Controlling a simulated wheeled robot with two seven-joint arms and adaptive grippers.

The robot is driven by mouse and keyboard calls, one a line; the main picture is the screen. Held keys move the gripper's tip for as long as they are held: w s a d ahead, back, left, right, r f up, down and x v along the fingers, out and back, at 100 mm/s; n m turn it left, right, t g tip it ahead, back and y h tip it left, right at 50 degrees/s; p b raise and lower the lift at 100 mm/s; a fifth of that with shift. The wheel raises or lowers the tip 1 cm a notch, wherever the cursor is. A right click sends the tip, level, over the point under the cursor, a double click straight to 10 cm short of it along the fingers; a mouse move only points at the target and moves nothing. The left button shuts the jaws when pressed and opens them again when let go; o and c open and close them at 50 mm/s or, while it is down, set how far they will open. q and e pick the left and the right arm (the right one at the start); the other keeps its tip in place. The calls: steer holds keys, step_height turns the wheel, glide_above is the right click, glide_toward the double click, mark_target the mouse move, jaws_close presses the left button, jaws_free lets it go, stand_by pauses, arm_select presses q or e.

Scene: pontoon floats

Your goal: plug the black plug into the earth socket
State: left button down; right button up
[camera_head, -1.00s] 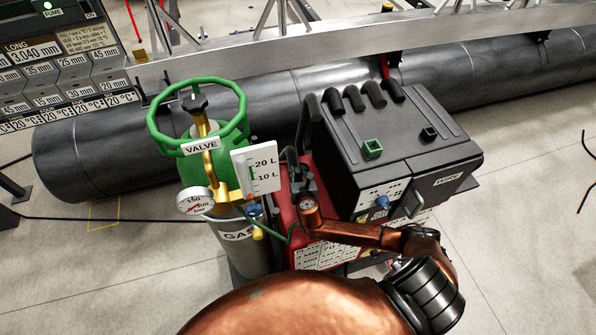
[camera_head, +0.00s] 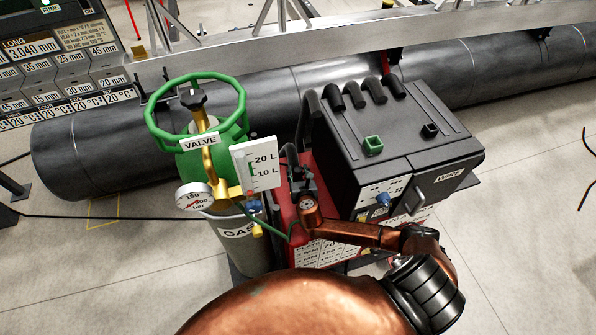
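My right gripper (camera_head: 301,178) is a small dark shape at the end of my copper arm, above the red unit and left of the black machine. Its fingers are too small and dark to show whether they are open or shut, or whether they hold anything. I cannot make out the black plug as a separate thing; dark cables run close to the gripper. The black machine (camera_head: 400,135) has a green square fitting (camera_head: 373,145) and a black square fitting (camera_head: 430,130) on top. No readable label marks the earth socket. My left gripper is not in view.
A gas bottle (camera_head: 240,248) with a green valve wheel (camera_head: 157,135) and gauge (camera_head: 194,196) stands left of the gripper. The red unit (camera_head: 284,207) lies under the gripper. A large dark pipe (camera_head: 95,155) runs behind.

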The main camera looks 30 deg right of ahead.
steer(key=shift+o, duration=0.6)
steer(key=shift+s+a, duration=0.1)
steer(key=shift+s, duration=0.1)
steer(key=v, duration=1.1)
steer(key=shift+s+r, duration=0.25)
